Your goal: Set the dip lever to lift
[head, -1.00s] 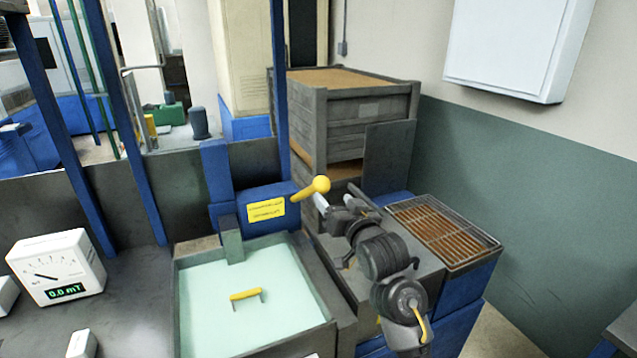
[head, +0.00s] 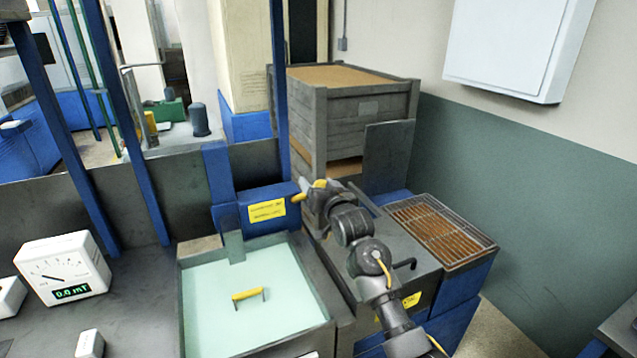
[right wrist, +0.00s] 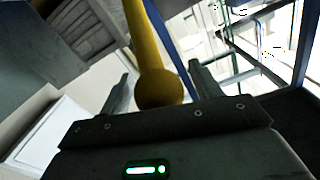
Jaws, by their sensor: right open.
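The dip lever is a yellow rod with a round knob, fixed to a blue box (head: 268,209) with a yellow label behind the tank. In the head view its knob (head: 319,183) is partly hidden by my right gripper (head: 315,192). In the right wrist view the lever (right wrist: 147,40) runs down between the fingers of my right gripper (right wrist: 157,84). Its knob (right wrist: 158,90) sits close to the palm, with space visible to each finger. The right gripper is open around the lever end. The label's words are too small to read. My left gripper is out of view.
A tank (head: 330,308) of pale green liquid with a yellow-handled piece (head: 248,294) stands in front of the box. A grated tray (head: 440,232) is to the right, a wooden crate (head: 350,115) behind. A meter (head: 63,268) reading 0.0 mT stands at left.

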